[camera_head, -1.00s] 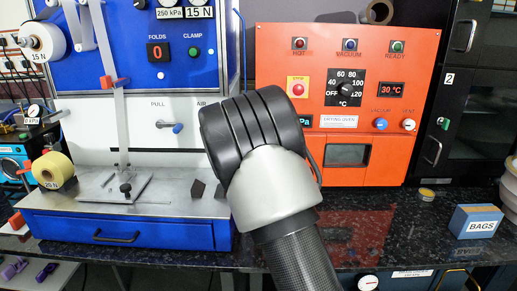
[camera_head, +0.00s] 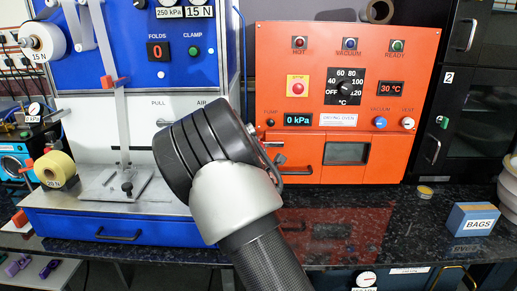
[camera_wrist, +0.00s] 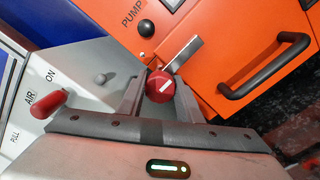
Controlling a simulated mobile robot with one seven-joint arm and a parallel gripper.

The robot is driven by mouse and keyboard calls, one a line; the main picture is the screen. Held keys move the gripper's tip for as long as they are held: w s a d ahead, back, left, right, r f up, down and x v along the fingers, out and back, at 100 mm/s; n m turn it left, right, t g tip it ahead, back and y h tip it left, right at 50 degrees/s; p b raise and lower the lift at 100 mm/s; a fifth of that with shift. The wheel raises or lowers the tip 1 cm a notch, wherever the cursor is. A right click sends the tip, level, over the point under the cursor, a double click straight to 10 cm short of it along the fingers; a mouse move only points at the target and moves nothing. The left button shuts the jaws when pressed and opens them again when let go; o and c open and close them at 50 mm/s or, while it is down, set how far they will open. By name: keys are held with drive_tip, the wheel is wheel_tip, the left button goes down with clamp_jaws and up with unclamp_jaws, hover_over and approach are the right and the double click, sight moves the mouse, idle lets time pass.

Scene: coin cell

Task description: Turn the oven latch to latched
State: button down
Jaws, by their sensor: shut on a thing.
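The oven latch (camera_wrist: 162,85) is a round red knob with a white line, beside the orange drying oven's edge in the wrist view. A flat metal bar (camera_wrist: 186,52) runs from it toward the upper right, over the oven front. My gripper (camera_wrist: 160,90) is shut on the latch, with one finger on each side of the red knob. In the head view the orange oven (camera_head: 390,70) stands right of centre. My arm hides most of the gripper and latch there.
The oven's black door handle (camera_wrist: 265,68) is right of the latch in the wrist view. A red-handled AIR lever (camera_wrist: 48,102) sits on the white panel at left. A BAGS box (camera_head: 474,220) stands on the dark counter.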

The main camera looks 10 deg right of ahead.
drive_tip(key=shift+w+r, duration=0.1)
drive_tip(key=shift+r, duration=0.1)
drive_tip(key=c, duration=1.4)
unclamp_jaws()
drive_tip(key=shift+o, duration=0.7)
drive_tip(key=shift+f, duration=0.1)
drive_tip(key=s+a+p, duration=0.2)
drive_tip(key=s+a, duration=0.1)
drive_tip(key=s, duration=1.4)
drive_tip(key=shift+a, duration=0.2)
